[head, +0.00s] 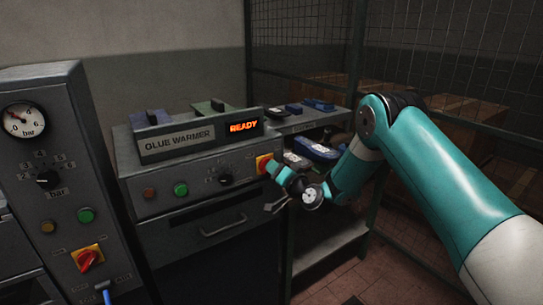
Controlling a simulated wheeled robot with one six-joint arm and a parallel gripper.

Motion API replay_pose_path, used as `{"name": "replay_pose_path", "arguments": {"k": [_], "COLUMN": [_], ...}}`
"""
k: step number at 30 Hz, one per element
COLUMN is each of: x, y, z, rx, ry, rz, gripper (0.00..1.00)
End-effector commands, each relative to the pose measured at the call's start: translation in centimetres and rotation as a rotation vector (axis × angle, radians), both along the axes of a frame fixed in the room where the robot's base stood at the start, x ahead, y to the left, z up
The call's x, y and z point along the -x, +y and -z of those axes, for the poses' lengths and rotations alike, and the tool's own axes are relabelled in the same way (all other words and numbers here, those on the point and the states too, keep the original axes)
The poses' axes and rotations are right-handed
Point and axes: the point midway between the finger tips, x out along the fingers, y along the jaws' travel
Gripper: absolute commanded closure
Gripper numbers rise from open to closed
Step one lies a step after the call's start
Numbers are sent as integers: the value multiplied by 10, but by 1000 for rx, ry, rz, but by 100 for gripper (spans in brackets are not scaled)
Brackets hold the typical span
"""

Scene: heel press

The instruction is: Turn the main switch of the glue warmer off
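The glue warmer (150,207) is a grey cabinet with a nameplate and a display (243,127) that reads READY in orange. Its main switch (262,160), a yellow plate with a red knob, is at the right end of the front panel. My gripper (272,172) is right in front of the switch and covers its lower right part. I cannot tell whether it touches the knob. The knob's angle is partly hidden. The fingers are small and overlap the wrist, so their opening is unclear.
The warmer's panel also has a red button (149,193), a green button (181,189) and a black dial (225,179). Left stands a press cabinet with a gauge (23,120) and a similar red-yellow switch (87,258). A shelf (330,248) and mesh fence stand right.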

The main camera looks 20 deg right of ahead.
Motion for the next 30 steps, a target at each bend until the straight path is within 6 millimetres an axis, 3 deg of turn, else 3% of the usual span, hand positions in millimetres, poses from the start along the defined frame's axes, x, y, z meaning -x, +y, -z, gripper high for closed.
{"name": "replay_pose_path", "arguments": {"k": [7, 17, 18, 23, 30], "x": [-25, -29, -29, -29, -29], "y": [9, 9, 9, 9, 9], "z": [-1, 1, 1, 1, 1], "rx": [-1, -2, -1, -1, 5], "ry": [0, 1, 1, 1, -1], "rz": [-1, 1, 1, 1, 1], "gripper": [61, 61, 63, 100, 100]}}
